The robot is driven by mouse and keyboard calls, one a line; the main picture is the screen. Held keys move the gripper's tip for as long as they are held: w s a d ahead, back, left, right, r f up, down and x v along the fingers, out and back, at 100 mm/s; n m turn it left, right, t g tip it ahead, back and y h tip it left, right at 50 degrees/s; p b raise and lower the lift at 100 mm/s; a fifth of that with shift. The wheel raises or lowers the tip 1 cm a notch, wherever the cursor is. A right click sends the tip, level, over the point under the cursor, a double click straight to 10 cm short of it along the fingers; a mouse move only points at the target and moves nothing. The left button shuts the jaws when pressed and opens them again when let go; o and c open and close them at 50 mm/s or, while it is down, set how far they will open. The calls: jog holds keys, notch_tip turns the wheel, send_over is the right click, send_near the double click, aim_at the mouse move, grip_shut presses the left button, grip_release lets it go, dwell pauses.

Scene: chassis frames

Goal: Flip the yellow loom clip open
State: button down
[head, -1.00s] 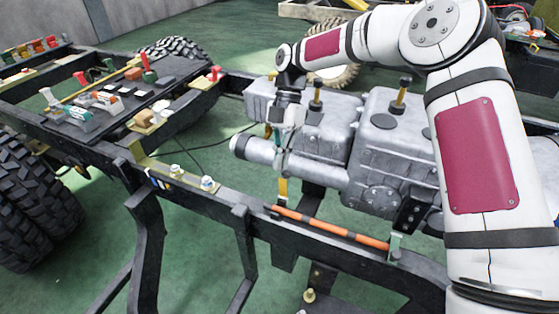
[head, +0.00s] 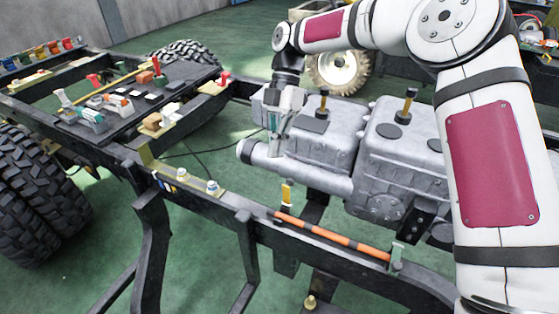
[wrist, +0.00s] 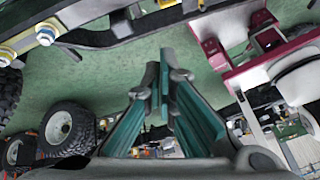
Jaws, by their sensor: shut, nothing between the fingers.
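The yellow loom clip (head: 287,193) shows in the head view as a narrow upright yellow tab at the rail, by the left end of the orange loom (head: 330,236). The loom lies along the dark chassis rail. My gripper (head: 274,153) hangs above and slightly left of the clip, apart from it, in front of the grey engine block. Its teal fingers are shut and empty, and their tips (wrist: 160,78) are close together in the wrist view. I cannot make out the clip in the wrist view.
The grey engine block (head: 330,150) stands just behind the rail. A bracket with two bolts (head: 212,187) sits on the rail to the left. A grey-green clip (head: 397,257) holds the loom's right end. A dark tray (head: 125,105) with small parts lies far left.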

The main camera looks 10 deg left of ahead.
jog(key=v, duration=0.5)
jog(key=shift+s+r, duration=0.1)
jog(key=shift+r, duration=0.35)
jog(key=shift+r, duration=0.1)
